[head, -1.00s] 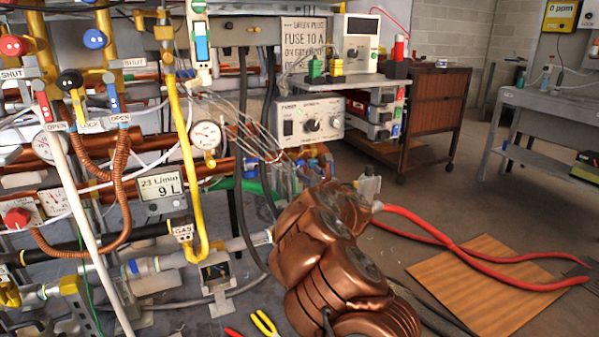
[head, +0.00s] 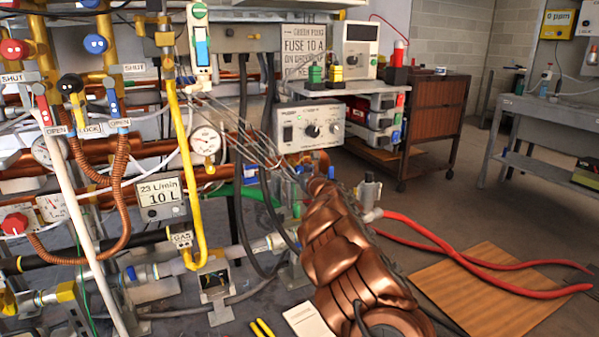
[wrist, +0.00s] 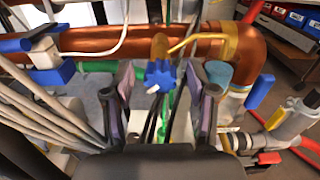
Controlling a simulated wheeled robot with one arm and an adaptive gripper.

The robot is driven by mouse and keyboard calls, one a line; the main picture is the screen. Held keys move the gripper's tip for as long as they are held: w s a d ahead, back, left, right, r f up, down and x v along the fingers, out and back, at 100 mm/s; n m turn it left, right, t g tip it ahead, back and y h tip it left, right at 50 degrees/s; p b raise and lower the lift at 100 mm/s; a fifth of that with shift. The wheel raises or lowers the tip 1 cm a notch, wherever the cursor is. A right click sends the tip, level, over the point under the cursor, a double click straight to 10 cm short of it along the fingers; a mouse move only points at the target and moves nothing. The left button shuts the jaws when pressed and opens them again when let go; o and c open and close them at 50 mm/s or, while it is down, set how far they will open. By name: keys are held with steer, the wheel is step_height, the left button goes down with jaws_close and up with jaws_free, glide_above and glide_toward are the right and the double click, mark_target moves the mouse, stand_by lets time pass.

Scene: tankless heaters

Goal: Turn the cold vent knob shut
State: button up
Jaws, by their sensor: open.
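A blue lobed knob (wrist: 161,76) with a small white mark sits in front of a copper pipe in the wrist view, and I take it for the cold vent knob. My gripper (wrist: 160,86) is open, with one dark finger on each side of the knob. The fingers look apart from it, with gaps on both sides. In the head view my copper-coloured arm reaches into the pipework, and I cannot clearly make out the gripper or this knob there.
Pale thin lines (wrist: 45,110) run close on the left in the wrist view. A blue lever handle (wrist: 258,92) is at right. In the head view, a pressure gauge (head: 206,141), a yellow gas pipe (head: 186,165) and a power box (head: 309,127) stand around the arm.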

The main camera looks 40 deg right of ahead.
steer(key=shift+w, duration=0.2)
steer(key=shift+d, duration=0.1)
jaws_close()
stand_by(0.5)
